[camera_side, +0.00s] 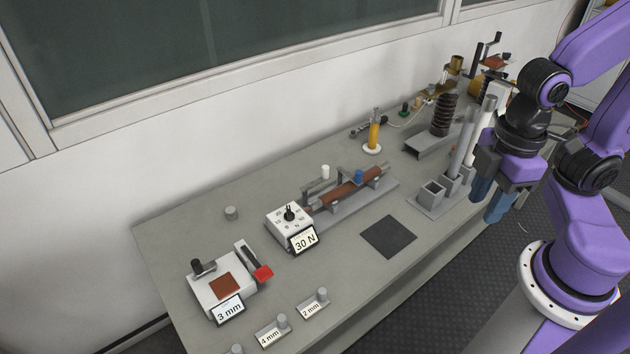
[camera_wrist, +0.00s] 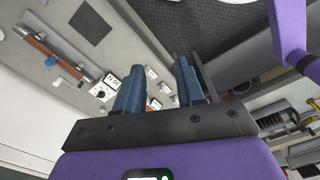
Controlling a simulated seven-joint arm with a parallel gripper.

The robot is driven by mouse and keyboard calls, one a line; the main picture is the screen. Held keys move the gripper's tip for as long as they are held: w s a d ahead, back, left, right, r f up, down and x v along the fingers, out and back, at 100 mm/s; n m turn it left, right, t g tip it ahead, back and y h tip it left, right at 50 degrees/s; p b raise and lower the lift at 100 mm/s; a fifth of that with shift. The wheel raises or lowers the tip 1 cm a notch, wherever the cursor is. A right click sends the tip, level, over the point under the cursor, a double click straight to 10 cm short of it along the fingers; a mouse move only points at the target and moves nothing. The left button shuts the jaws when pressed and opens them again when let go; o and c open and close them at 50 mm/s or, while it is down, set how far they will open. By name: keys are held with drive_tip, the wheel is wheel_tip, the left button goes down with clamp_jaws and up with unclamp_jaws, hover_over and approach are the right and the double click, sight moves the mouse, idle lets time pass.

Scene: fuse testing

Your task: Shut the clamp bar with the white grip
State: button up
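The clamp bar with the white grip (camera_side: 325,172) is at the back side of the test fixture (camera_side: 376,199) in the side view. Its grip stands a little behind the brown fuse tube (camera_side: 343,192); the exact angle of the bar is hard to tell. A second bar with a blue grip (camera_side: 358,176) is at the tube's middle. The blue grip (camera_wrist: 50,61) and the tube (camera_wrist: 38,44) also show in the wrist view. My gripper (camera_side: 489,198) is open and empty, well right of the fixture. Its two blue fingers stand apart in the wrist view (camera_wrist: 159,85).
A white dial box (camera_side: 289,218) with a "30 N" display adjoins the fixture's left end. A grey holder with upright tubes (camera_side: 430,195) stands between my gripper and the fixture. A dark square pad (camera_side: 388,237) lies in front. A box with a red-ended lever (camera_side: 263,273) is at left.

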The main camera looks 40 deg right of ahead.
drive_tip(key=shift+o, duration=1.1)
drive_tip(key=shift+w+a, duration=0.1)
drive_tip(key=shift+w, duration=0.05)
drive_tip(key=w+a+f+m+t+h, duration=0.15)
drive_tip(key=w+m, duration=0.25)
drive_tip(key=w, duration=0.4)
drive_tip(key=w+a+f+m, duration=0.1)
drive_tip(key=w+a+m, duration=0.15)
drive_tip(key=w, duration=0.55)
drive_tip(key=w+a+f+m+t, duration=0.15)
drive_tip(key=w+m, duration=0.25)
drive_tip(key=w, duration=0.4)
drive_tip(key=m+h, duration=0.2)
drive_tip(key=m, duration=0.9)
hover_over(326, 167)
drive_tip(key=s+a, duration=0.5)
wheel_tip(326, 167, down, 10)
drive_tip(key=x, duration=1.7)
drive_tip(key=shift+w+d+f, duration=0.15)
drive_tip(key=shift+w+d, duration=0.05)
drive_tip(key=shift+d, duration=0.05)
clamp_jaws()
